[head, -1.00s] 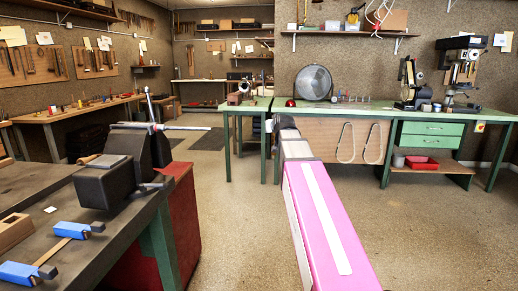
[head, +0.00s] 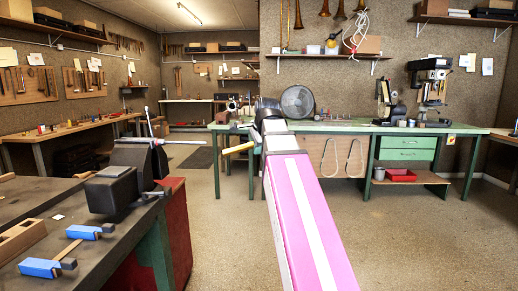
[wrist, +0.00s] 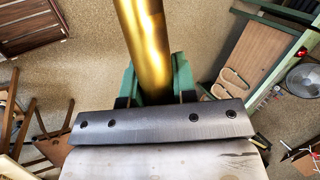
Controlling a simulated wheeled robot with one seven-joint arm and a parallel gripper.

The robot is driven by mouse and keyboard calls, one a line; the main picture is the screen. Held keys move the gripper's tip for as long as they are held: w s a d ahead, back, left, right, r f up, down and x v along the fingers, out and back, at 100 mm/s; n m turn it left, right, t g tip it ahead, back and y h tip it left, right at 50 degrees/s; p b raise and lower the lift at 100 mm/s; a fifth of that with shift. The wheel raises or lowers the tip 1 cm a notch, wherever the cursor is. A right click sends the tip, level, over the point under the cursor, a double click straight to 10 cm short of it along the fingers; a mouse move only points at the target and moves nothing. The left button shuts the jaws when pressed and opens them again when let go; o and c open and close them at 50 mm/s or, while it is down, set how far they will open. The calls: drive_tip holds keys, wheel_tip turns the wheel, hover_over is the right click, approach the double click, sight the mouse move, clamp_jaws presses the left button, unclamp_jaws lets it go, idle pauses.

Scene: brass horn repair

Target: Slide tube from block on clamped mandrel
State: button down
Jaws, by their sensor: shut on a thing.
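A brass tube (wrist: 143,40) fills the top middle of the wrist view, held between the green fingers of my gripper (wrist: 157,82). In the head view the tube (head: 238,148) sticks out to the left of my gripper, which is mostly hidden behind my arm. The tube is in the air, apart from the mandrel. The mandrel (head: 186,142) is a thin pale rod pointing right from a dark vise (head: 138,170) on the left bench. A wooden block (head: 20,238) with a groove lies at that bench's left edge, with no tube on it.
Blue-handled clamps (head: 42,268) lie on the left bench (head: 95,260), above a red cabinet (head: 180,215). Open floor (head: 225,225) lies between the benches.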

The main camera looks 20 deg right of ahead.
sight(233, 149)
drive_tip(key=s+m, duration=0.2)
drive_tip(key=s, duration=0.1)
drive_tip(key=s+r+m, duration=0.1)
drive_tip(key=s+m, duration=0.1)
drive_tip(key=shift+s+a+t+y, duration=0.1)
drive_tip(key=shift+a+t+y, duration=0.1)
drive_tip(key=shift+t+y, duration=0.15)
drive_tip(key=shift+r, duration=0.1)
drive_tip(key=shift+w+a, duration=0.25)
drive_tip(key=shift+a, duration=0.5)
drive_tip(key=shift+w+a, duration=0.25)
drive_tip(key=shift+a, duration=0.5)
drive_tip(key=shift+w+a, duration=0.25)
drive_tip(key=shift+a, duration=0.7)
drive_tip(key=shift+w+a, duration=0.3)
drive_tip(key=shift+a, duration=0.6)
drive_tip(key=shift+w+a, duration=0.3)
drive_tip(key=shift+a, duration=0.65)
drive_tip(key=w+a, duration=0.3)
drive_tip(key=a, duration=0.8)
drive_tip(key=shift+w+a, duration=0.15)
drive_tip(key=shift+w, duration=0.25)
drive_tip(key=c, duration=0.8)
unclamp_jaws()
idle(1.1)
